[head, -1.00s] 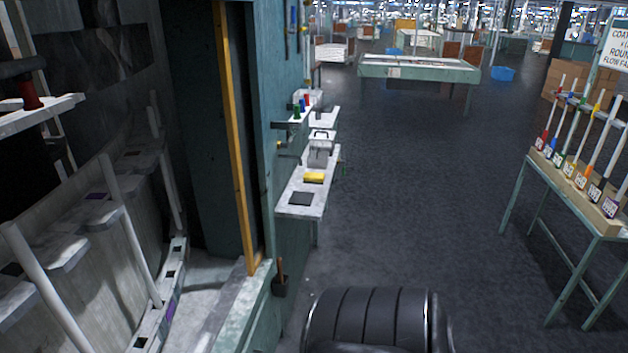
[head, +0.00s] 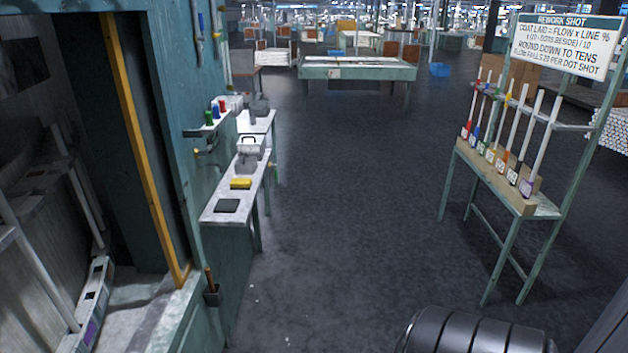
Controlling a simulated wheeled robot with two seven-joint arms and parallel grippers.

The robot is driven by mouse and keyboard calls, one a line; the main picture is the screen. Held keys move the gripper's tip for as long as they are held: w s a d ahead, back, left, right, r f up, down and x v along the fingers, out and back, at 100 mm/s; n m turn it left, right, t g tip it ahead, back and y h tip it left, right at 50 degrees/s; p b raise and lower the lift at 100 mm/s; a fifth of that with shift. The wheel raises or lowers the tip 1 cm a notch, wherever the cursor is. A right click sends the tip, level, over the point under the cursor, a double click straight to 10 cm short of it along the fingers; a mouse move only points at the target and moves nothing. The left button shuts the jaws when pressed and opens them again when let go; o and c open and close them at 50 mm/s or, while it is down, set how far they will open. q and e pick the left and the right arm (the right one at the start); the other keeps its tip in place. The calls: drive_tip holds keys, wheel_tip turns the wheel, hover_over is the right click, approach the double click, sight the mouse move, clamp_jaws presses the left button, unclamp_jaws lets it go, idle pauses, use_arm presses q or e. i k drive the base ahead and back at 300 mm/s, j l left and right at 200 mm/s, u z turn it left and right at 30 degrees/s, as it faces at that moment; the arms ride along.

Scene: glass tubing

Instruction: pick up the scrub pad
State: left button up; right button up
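A small yellow block (head: 241,184) lies on the narrow pale bench (head: 216,216) along the teal wall, left of centre in the head view. A flat dark square (head: 227,206) lies on the same bench, nearer to me. Either could be the scrub pad; at this size I cannot tell which. Both lie apart and nothing touches them from above.
A grey container with a handle (head: 248,148) stands behind the yellow block. Red, blue and green cones (head: 215,112) stand on a wall shelf. A rack of white tubes (head: 500,150) with a sign (head: 565,40) stands at right. The dark floor (head: 345,190) between is clear.

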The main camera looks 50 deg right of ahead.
sight(236, 183)
drive_tip(key=i+l+z, duration=0.1)
drive_tip(key=z, duration=0.35)
drive_tip(key=i+z, duration=0.25)
drive_tip(key=z, duration=0.2)
drive_tip(key=i+z, duration=0.2)
drive_tip(key=z, duration=0.25)
drive_tip(key=u, duration=0.2)
drive_tip(key=i+l+u, duration=0.9)
drive_tip(key=k+j, duration=0.05)
drive_tip(key=k, duration=0.05)
